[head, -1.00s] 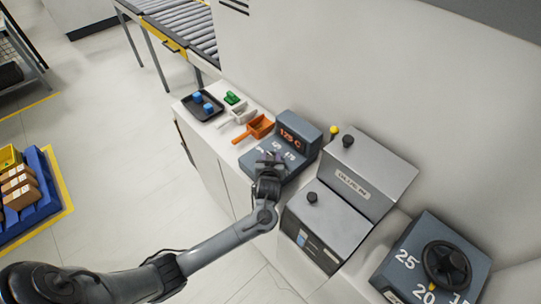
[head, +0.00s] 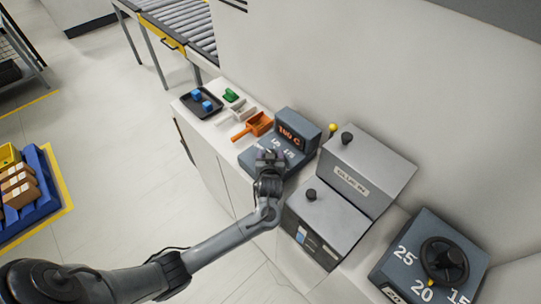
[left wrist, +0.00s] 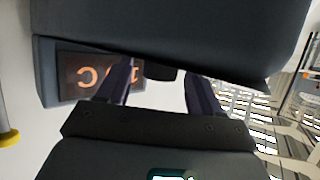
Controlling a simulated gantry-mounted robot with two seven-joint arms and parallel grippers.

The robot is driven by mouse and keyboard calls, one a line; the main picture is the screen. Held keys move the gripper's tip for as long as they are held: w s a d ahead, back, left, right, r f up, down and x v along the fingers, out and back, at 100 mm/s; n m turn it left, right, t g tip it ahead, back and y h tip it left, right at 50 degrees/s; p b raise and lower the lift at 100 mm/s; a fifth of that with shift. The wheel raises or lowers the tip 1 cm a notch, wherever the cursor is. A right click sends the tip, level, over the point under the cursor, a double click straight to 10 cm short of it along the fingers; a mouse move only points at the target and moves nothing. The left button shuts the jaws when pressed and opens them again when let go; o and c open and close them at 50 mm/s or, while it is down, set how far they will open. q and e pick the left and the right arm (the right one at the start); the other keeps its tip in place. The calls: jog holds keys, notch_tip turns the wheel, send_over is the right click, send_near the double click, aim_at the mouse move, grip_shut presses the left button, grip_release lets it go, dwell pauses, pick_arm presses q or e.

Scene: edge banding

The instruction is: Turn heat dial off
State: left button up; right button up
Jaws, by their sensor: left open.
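The heat unit (head: 308,135) is a dark blue-grey box on the white counter. Its orange display (head: 289,136) seems to read 180 C. White numbers are printed on its sloped face. My left gripper (head: 268,157) is over that face and hides the dial in the head view. In the left wrist view the display (left wrist: 88,76) shows upside down, partly behind a finger. A dark knob-like part (left wrist: 160,73) shows between the two spread fingers of my left gripper (left wrist: 160,85); whether they touch it I cannot tell. My right gripper is not in view.
An orange scoop (head: 258,124), a pale scoop (head: 240,111), a green piece (head: 231,95) and a black tray (head: 188,103) with blue cubes lie left of the unit. A grey glue machine (head: 365,175) stands close right. A handwheel box (head: 440,262) is further right.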

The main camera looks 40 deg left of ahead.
pick_arm(q)
jog(key=v, duration=1)
jog(key=shift+s+d+r+p, duration=0.1)
jog(key=shift+s+d+p, duration=0.2)
jog(key=shift+p, duration=0.1)
